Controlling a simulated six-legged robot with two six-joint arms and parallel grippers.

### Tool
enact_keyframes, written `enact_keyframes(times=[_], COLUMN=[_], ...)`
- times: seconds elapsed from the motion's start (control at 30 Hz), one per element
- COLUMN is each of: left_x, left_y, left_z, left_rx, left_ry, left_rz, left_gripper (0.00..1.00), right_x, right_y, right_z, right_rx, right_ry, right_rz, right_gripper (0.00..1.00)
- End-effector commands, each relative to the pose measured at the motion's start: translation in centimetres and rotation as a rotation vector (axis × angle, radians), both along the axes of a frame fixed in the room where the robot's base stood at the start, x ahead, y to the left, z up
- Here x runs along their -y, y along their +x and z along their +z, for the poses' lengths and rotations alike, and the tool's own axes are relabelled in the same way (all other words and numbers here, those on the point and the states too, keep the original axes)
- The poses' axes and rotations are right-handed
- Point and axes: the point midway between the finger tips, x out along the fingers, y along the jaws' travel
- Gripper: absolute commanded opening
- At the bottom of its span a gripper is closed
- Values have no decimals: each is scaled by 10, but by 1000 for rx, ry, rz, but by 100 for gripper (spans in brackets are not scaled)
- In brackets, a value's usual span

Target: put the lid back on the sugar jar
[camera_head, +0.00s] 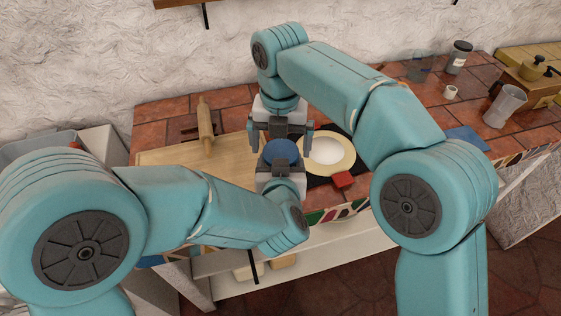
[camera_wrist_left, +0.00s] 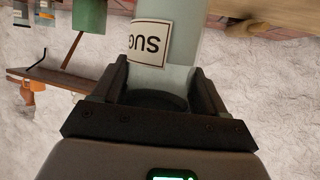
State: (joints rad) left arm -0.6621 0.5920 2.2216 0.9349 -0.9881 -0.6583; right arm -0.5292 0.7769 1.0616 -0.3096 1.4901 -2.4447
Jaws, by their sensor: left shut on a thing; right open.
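The sugar jar (camera_wrist_left: 165,45) is pale and glassy, with a white label reading "SUG" upside down in the left wrist view. My left gripper (camera_head: 280,174) is shut on it; the fingers also show on both sides of the jar in the wrist view (camera_wrist_left: 158,88). A round blue top, seemingly the lid (camera_head: 281,153), shows just beyond my left gripper. My right gripper (camera_head: 281,145) points down with its fingers open, one on each side of the blue top. Whether the lid sits fully on the jar is hidden.
A rolling pin (camera_head: 206,128) lies on a wooden board (camera_head: 160,156) at left. A pitcher (camera_head: 505,106) and small jars stand far right.

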Motion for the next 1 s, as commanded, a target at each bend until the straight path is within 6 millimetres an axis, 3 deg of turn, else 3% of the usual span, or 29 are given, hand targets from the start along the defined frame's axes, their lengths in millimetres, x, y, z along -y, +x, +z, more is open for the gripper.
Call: enact_keyframes(times=[0.03, 0.3, 0.63, 1.0], left_x=[0, 0, 0, 0], left_y=[0, 0, 0, 0], left_z=[1, 1, 1, 1], left_rx=[3, 3, 3, 3], left_ry=[-1, -1, -1, -1], left_rz=[0, 0, 0, 0], left_gripper=[0, 0, 0, 0], right_x=[1, -1, -1, 0], right_y=[-1, 1, 0, -2], right_z=[-8, 40, 76, 28], right_rx=[-3, 4, 1, -3], right_ry=[-2, 3, 1, -3], right_rz=[0, 1, 1, 2], right_gripper=[100, 100, 100, 100])
